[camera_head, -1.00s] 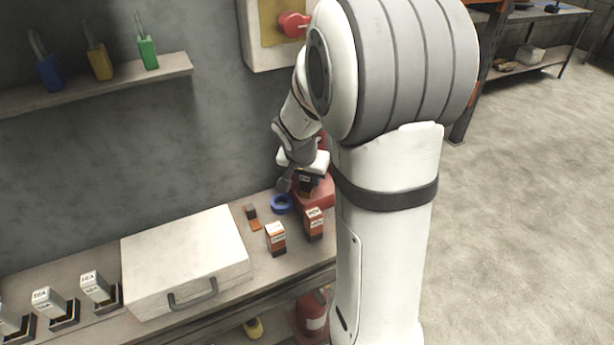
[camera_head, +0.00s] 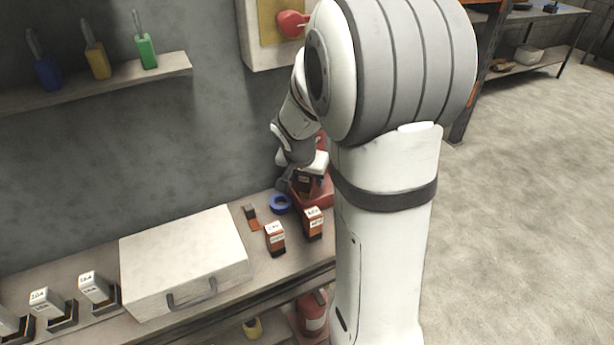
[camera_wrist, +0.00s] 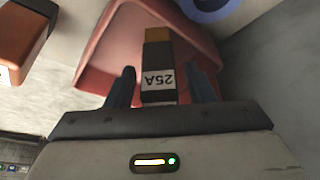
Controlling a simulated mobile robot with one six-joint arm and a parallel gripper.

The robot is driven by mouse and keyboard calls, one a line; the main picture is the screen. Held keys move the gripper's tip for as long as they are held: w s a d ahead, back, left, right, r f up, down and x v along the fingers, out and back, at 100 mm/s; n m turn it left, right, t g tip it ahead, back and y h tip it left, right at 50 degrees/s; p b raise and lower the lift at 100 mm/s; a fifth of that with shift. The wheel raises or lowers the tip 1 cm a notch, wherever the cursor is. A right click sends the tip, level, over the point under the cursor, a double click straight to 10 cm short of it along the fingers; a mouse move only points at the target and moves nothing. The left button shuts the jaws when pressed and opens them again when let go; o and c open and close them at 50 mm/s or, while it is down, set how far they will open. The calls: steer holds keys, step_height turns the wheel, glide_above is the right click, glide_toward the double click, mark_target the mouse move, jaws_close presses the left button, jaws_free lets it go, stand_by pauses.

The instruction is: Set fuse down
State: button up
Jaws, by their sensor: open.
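In the wrist view a fuse (camera_wrist: 158,68) with a white label reading 25A stands between the two fingers of my gripper (camera_wrist: 160,85). The fingers are open, with a gap at each side of the fuse. The fuse is in or over a red tray (camera_wrist: 112,45), whose walls show around it; I cannot tell whether it touches the bottom. In the head view my gripper (camera_head: 303,182) is low over the red tray (camera_head: 322,193) at the bench's right end, partly hidden by my arm.
Two more fuses (camera_head: 275,238) (camera_head: 313,223) stand on the bench in front of the tray. A blue tape roll (camera_head: 280,204) lies beside it. A white case (camera_head: 185,262) fills the bench's middle. Several fuses (camera_head: 98,289) stand in holders at the left. A red switch (camera_head: 293,22) is on the wall above.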

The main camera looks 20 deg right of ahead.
steer(key=p+v, duration=0.1)
steer(key=v, duration=1.1)
steer(key=s+a+f+n+y, duration=0.1)
steer(key=s+a+n, duration=0.3)
steer(key=s, duration=0.4)
steer(key=s+a+f+n+g+y, duration=0.1)
steer(key=s+a+n, duration=0.3)
steer(key=s, duration=0.4)
steer(key=shift+s+a+n+y, duration=0.15)
steer(key=shift+n+y, duration=0.15)
steer(key=shift+y, duration=0.3)
